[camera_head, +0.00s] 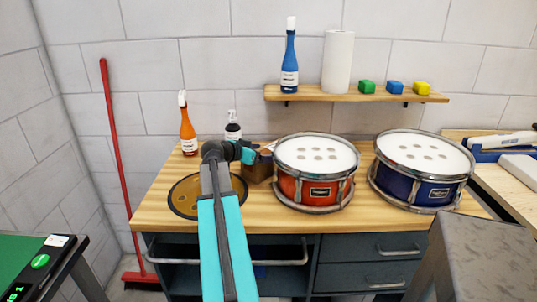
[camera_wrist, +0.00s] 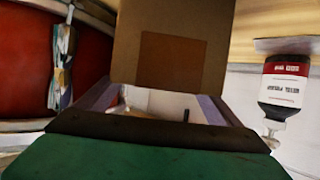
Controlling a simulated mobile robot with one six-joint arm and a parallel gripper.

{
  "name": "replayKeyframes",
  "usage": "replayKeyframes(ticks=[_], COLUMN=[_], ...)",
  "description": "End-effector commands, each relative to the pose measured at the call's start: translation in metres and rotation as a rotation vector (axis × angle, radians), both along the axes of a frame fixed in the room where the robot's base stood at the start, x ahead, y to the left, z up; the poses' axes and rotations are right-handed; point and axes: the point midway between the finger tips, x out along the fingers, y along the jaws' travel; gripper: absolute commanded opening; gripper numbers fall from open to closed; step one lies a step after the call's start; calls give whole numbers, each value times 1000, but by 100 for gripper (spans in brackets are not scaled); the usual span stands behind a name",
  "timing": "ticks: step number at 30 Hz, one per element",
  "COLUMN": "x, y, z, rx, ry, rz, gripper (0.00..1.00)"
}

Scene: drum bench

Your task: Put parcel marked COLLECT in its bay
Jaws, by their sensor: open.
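No parcel with a readable COLLECT mark shows in either view, and no bay can be made out. My gripper (camera_head: 247,153) is open over the bench, by a brown box (camera_head: 260,168) left of the red drum. The wrist view is upside down; a brown panel with a darker square patch (camera_wrist: 172,60) fills its top middle, perhaps that box. Below the panel is a pale recess with unclear contents. A dark green part (camera_wrist: 140,158) lies across the bottom; I cannot tell what it is.
A red drum (camera_head: 315,190) and a blue drum (camera_head: 422,195) stand right of the box. A round bronze disc (camera_head: 182,198) lies at left. An orange bottle (camera_head: 187,128) and a small dark bottle (camera_head: 233,128) stand behind. A shelf (camera_head: 315,97) hangs above.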

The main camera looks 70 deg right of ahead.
Motion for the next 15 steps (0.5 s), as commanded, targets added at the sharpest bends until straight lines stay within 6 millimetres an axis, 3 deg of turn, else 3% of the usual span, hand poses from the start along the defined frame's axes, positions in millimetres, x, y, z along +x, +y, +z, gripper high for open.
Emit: replayKeyframes(ticks=[15], x=[30], y=[68], z=[29], rx=[-1], ry=[-2], rz=[1], gripper=[87])
